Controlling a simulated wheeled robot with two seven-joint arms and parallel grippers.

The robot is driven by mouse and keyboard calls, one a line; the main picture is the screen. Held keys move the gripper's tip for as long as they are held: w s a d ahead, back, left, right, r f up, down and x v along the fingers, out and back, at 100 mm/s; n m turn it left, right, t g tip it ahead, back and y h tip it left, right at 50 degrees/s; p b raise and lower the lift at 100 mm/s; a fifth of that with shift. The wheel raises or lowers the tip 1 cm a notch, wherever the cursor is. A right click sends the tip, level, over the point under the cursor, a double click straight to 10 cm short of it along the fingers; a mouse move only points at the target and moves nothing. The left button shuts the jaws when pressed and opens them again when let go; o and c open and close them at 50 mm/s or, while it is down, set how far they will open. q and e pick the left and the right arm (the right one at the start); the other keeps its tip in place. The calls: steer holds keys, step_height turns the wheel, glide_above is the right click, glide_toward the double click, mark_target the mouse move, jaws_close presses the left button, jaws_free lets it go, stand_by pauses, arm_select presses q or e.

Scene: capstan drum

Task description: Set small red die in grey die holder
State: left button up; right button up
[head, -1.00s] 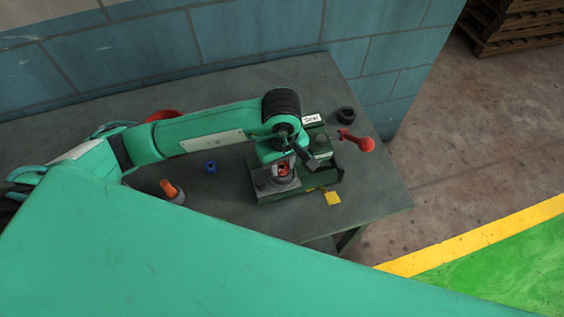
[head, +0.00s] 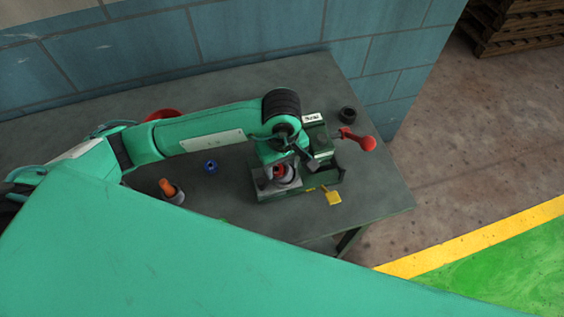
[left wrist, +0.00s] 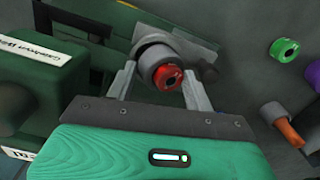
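The small red die (left wrist: 167,77) is a short red ring with a dark hole. It sits at the mouth of a grey round holder (left wrist: 152,57) on the green machine. The die also shows in the head view (head: 279,171), partly covered by my wrist. My left gripper (left wrist: 160,72) has its two fingers apart, one on each side of the die and holder. A gap shows on the left; whether the right finger touches the die I cannot tell. How deep the die sits in the holder is hidden. My right gripper is not in view.
A black ring (head: 347,115), a blue ring (head: 211,167) and an orange-handled piece (head: 170,188) stand on the grey table. Green (left wrist: 284,48) and purple (left wrist: 314,73) rings lie nearby.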

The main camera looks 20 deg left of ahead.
mark_target(283, 166)
arm_select(q)
steer(key=shift+r+p, duration=0.45)
steer(key=shift+p, duration=0.15)
steer(key=shift+r+p, duration=0.35)
steer(key=shift+p, duration=0.1)
step_height(283, 166, up, 12)
steer(key=b, duration=0.3)
steer(key=shift+f, duration=0.15)
